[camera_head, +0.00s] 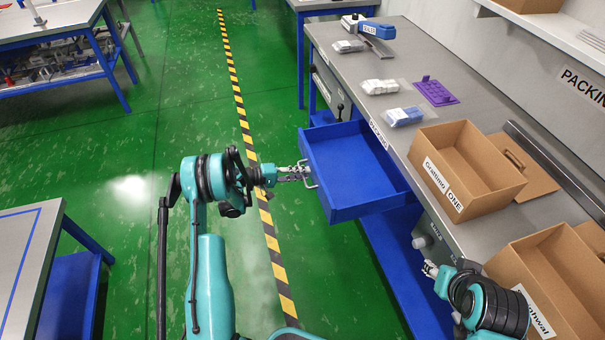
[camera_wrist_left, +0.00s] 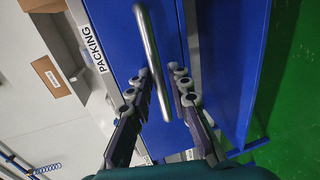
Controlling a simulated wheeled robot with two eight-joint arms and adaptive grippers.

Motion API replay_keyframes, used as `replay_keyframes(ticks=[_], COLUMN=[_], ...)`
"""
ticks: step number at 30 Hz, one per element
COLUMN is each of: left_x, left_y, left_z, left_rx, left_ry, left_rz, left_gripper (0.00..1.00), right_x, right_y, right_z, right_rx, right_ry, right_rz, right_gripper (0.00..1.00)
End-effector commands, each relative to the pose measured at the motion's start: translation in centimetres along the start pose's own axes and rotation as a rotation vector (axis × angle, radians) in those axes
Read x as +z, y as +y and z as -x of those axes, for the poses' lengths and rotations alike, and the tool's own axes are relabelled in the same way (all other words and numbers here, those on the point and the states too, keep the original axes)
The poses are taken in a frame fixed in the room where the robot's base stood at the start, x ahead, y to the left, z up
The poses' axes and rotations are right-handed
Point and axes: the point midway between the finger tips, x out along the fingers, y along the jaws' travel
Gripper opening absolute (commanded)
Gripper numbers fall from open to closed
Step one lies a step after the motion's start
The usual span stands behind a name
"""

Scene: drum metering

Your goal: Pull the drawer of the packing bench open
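The blue drawer (camera_head: 352,168) of the packing bench (camera_head: 432,128) stands pulled well out, and its empty inside shows from above. Its metal bar handle (camera_head: 309,174) is on the front panel, and shows large in the left wrist view (camera_wrist_left: 152,55). My left gripper (camera_head: 296,173) is at the handle, with one finger on each side of the bar; in the left wrist view its fingers (camera_wrist_left: 160,82) close in on the bar. My right gripper (camera_head: 430,268) is low by the bench front, partly hidden by its own arm; its opening is unclear.
Open cardboard boxes (camera_head: 487,196) (camera_head: 524,268), bagged items (camera_head: 402,117) and a purple piece (camera_head: 436,91) lie on the bench top. A blue lower shelf (camera_head: 392,262) is under the drawer. A grey table (camera_head: 22,250) stands at left. Green floor is free before the drawer.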

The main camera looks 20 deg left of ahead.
Motion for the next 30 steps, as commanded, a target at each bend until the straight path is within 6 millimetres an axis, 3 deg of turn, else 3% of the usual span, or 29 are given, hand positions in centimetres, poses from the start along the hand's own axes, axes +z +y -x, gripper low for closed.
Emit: replay_keyframes(ticks=[16, 21, 30], left_x=[-0.1, 0.0, 0.0], left_y=[0.0, 0.0, 0.0], left_z=[10.3, 11.5, 11.7], left_rx=[0.000, 0.000, 0.000], left_ry=[0.003, 0.001, 0.000], left_rz=[0.000, 0.000, 0.000], left_gripper=[0.19, 0.19, 0.19], right_x=[0.0, 0.0, 0.0], right_y=[0.0, 0.0, 0.0], right_z=[0.0, 0.0, 0.0], right_rx=[0.000, 0.000, 0.000], right_ry=[0.000, 0.000, 0.000], right_rz=[0.000, 0.000, 0.000], right_gripper=[0.40, 0.40, 0.40])
